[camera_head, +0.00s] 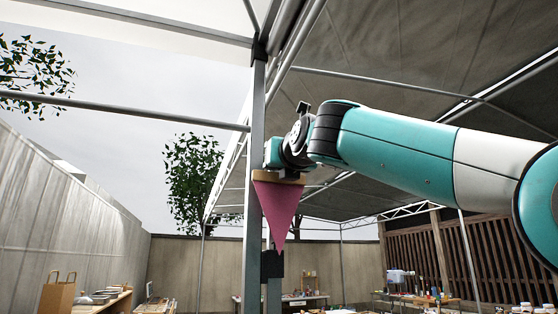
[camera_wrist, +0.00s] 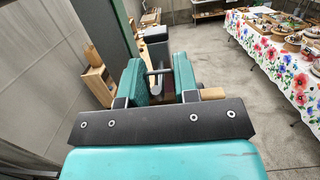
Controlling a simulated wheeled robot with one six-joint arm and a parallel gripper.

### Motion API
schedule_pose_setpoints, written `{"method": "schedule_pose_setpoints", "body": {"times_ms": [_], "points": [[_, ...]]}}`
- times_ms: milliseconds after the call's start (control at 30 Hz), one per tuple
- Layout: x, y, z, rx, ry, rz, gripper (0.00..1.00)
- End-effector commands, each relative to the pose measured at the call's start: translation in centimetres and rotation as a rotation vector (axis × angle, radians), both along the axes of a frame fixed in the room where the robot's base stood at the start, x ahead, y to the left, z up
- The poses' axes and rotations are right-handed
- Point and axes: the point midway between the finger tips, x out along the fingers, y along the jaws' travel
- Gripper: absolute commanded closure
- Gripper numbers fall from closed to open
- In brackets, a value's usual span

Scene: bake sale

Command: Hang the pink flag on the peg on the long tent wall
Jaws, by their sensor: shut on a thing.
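The pink flag (camera_head: 278,210) is a long triangle hanging point down from a pale wooden bar (camera_head: 265,177). My gripper (camera_head: 288,172) is shut on the flag at its top and holds it up in the air, in front of or close beside a grey tent post (camera_head: 257,120). In the wrist view my gripper's teal fingers (camera_wrist: 159,82) stand either side of a narrow gap, and a wooden bar end (camera_wrist: 212,93) shows at their right. A small grey metal piece shows between the fingers; I cannot tell whether it is the peg.
A horizontal tent rail (camera_head: 120,112) meets the post at the left. A table with a flowered cloth (camera_wrist: 272,52) and baked goods stands at the right of the wrist view. A paper bag (camera_head: 57,297) stands at lower left. The grey floor (camera_wrist: 225,75) between is clear.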

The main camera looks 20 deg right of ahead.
Motion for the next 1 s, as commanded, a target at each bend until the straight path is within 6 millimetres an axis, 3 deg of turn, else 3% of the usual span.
{"method": "schedule_pose_setpoints", "body": {"times_ms": [367, 400, 500, 867, 1000], "points": [[-0.1, 0.0, -0.6, 0.001, 0.000, 0.000, 1.00], [-0.1, 0.0, -0.4, 0.000, 0.000, 0.000, 0.62], [-0.1, 0.0, -0.4, 0.000, 0.000, 0.000, 0.46], [-0.1, 0.0, -0.1, 0.000, 0.001, 0.000, 0.46], [-2.5, 0.1, -1.2, 0.004, -0.004, 0.004, 0.46]]}}
